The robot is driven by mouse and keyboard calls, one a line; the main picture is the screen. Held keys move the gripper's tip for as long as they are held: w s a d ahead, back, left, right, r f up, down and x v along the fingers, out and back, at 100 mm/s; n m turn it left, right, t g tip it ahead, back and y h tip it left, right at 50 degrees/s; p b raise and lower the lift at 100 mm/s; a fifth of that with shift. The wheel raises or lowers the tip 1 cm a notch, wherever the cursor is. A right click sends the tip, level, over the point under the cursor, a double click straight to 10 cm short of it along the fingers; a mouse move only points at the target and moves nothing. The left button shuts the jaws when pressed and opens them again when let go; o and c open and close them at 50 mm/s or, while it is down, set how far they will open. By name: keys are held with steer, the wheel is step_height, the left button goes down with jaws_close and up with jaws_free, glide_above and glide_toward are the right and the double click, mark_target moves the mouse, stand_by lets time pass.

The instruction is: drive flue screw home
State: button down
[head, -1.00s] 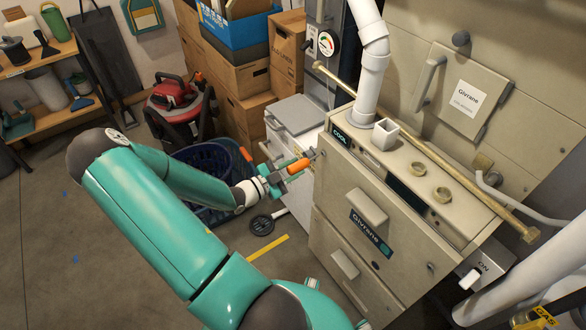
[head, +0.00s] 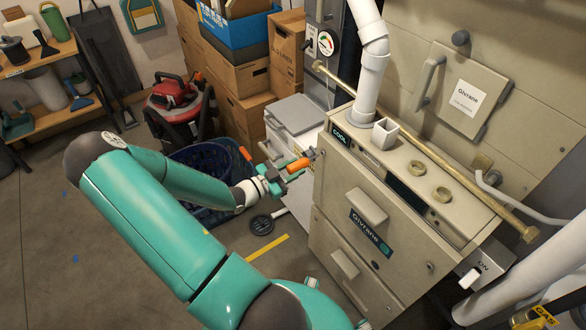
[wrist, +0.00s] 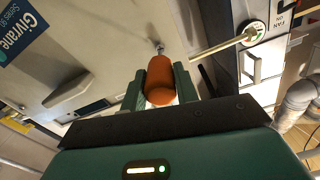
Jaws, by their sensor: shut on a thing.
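My gripper (head: 276,180) is at the left side of the beige Givrane furnace (head: 335,215), shut on an orange screwdriver handle (head: 298,165). In the wrist view the orange handle (wrist: 160,80) sits between my two green fingers. The tool's short metal tip points at the furnace's beige face, where a small metal screw (wrist: 160,48) shows. The tip and screw look in line, but I cannot tell whether they touch. In the head view the screw is too small to make out clearly near the tool's tip.
A blue basket (head: 200,165) and cardboard boxes (head: 238,80) stand behind my arm. Open floor (head: 50,250) lies at left.

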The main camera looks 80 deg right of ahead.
steer(key=shift+x, duration=0.95)
stand_by(0.7)
